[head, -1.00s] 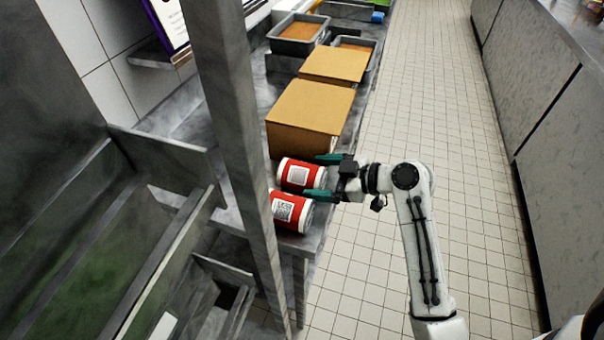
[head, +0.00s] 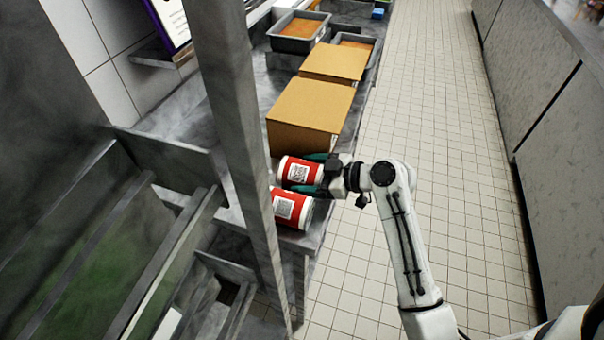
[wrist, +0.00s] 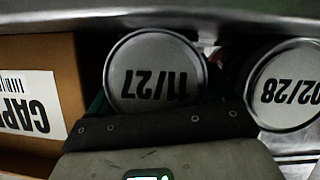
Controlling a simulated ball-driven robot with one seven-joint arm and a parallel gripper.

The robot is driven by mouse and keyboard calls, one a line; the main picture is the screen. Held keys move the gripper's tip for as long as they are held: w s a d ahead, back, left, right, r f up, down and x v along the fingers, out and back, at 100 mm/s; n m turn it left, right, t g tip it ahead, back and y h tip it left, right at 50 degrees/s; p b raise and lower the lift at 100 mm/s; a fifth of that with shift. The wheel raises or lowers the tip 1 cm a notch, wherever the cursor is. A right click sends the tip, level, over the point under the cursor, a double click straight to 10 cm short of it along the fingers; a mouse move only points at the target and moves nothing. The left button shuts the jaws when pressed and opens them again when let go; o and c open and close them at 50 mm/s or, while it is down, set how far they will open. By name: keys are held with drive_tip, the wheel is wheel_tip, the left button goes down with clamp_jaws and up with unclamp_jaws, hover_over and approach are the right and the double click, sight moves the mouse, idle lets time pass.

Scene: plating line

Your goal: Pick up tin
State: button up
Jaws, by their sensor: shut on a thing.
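The other tin's lid (wrist: 288,88) reads 02/28 and sits to the right, apart from the gripper.
A cardboard box (head: 312,105) stands just behind the held tin, with another box (head: 334,63) beyond it. Grey trays of orange food (head: 298,32) lie farther back. The grey post (head: 236,130) rises at the left. The tiled floor (head: 440,130) to the right is clear.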

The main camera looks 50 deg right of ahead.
sight(302, 165)
drive_tip(key=shift+c, duration=1.1)
drive_tip(key=shift+r, duration=0.15)
drive_tip(key=shift+r, duration=0.5)
wheel_tip(302, 165, up, 2)
drive_tip(key=shift+r, duration=0.1)
drive_tip(key=r+b+v, duration=0.1)
drive_tip(key=v, duration=0.7)
drive_tip(key=w+r+v, duration=0.1)
drive_tip(key=r+v, duration=0.1)
drive_tip(key=v, duration=0.6)
drive_tip(key=shift+d+r+b, duration=0.35)
drive_tip(key=shift+d, duration=0.15)
drive_tip(key=shift+w+a, duration=0.1)
